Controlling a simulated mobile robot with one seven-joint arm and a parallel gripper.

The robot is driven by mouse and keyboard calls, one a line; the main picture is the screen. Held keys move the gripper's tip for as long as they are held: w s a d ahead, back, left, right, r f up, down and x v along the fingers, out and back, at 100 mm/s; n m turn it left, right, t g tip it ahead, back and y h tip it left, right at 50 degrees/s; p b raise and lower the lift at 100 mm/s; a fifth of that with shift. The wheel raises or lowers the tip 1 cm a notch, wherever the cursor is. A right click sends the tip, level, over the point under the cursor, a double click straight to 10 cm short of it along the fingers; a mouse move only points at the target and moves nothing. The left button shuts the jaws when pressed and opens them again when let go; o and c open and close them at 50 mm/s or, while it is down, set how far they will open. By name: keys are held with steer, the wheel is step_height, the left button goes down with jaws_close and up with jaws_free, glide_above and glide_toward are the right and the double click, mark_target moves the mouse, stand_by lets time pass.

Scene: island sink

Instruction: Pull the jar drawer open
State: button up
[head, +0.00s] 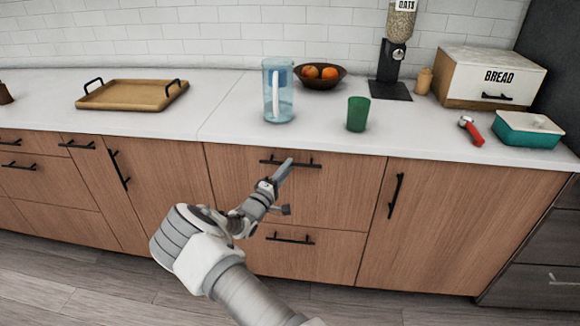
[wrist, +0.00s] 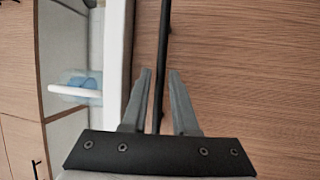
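An upper wooden drawer (head: 235,175) sits under the counter with its front flush; no label marks it as the jar drawer. Its black bar handle (head: 308,166) runs sideways near the top edge. My gripper (head: 284,172) is at the middle of this handle, partly covering it. In the wrist view, my gripper (wrist: 160,73) is open, and the handle (wrist: 164,35) runs lengthwise between its two grey fingers. A gap shows on both sides of the bar. I cannot tell how deep the bar sits between the fingers.
A lower drawer with a handle (head: 290,238) is below; a cabinet door (head: 425,225) is to the right. On the counter (head: 225,130) stand a blue pitcher (head: 277,92), a green cup (head: 357,114) and a fruit bowl (head: 335,82). The floor in front looks clear.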

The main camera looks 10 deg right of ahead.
mark_target(300, 151)
steer(key=shift+x, duration=1.1)
jaws_close()
stand_by(0.7)
